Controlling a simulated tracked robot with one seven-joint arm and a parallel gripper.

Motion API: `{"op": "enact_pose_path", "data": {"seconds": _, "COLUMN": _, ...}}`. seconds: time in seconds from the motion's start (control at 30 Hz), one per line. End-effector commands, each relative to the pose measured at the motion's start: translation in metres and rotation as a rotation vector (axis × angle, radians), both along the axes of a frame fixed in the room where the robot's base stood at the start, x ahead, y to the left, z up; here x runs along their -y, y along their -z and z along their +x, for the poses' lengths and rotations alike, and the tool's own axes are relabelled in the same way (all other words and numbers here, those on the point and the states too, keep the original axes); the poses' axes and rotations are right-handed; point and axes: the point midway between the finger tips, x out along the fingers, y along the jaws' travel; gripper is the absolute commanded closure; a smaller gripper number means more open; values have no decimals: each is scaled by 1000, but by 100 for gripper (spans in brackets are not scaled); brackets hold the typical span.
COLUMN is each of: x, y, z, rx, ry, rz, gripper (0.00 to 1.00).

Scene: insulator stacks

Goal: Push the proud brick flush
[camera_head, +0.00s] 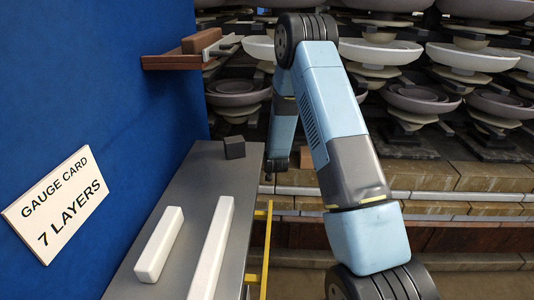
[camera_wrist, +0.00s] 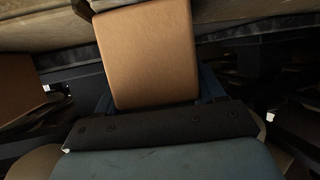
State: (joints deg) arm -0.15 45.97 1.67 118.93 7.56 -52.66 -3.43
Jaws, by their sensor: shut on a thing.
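In the wrist view a tan block (camera_wrist: 150,55) stands upright between the fingers of my gripper (camera_wrist: 158,95), which is shut on it. Its far end reaches a pale stone edge at the top of the view; I cannot tell whether the two touch. A second brown block (camera_wrist: 18,95) shows at the left, apart from the held one. In the head view a small brown block (camera_head: 306,157) shows beside my arm, in front of the stacks. My gripper is mostly hidden behind my arm there. I cannot tell which block is the proud brick.
Stacks of insulator discs (camera_head: 470,57) stand over stone courses (camera_head: 455,177). A grey bench (camera_head: 188,190) holds two white bars (camera_head: 160,243) and a dark cube (camera_head: 235,147). A brown shelf (camera_head: 172,61) and a "7 LAYERS" gauge card (camera_head: 60,204) are on the blue wall.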

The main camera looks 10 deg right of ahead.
Motion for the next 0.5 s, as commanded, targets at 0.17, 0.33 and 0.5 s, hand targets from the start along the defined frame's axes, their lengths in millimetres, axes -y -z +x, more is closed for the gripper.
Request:
{"op": "enact_pose_path", "data": {"seconds": 0.17, "x": 1, "y": 0, "z": 0, "rx": -1, "ry": -2, "rz": 1, "gripper": 92}}
{"op": "enact_pose_path", "data": {"seconds": 0.33, "x": 9, "y": 0, "z": 1, "rx": 0, "ry": 0, "rz": 0, "gripper": 92}}
{"op": "enact_pose_path", "data": {"seconds": 0.5, "x": 12, "y": 0, "z": 1, "rx": -1, "ry": -2, "rz": 0, "gripper": 92}}
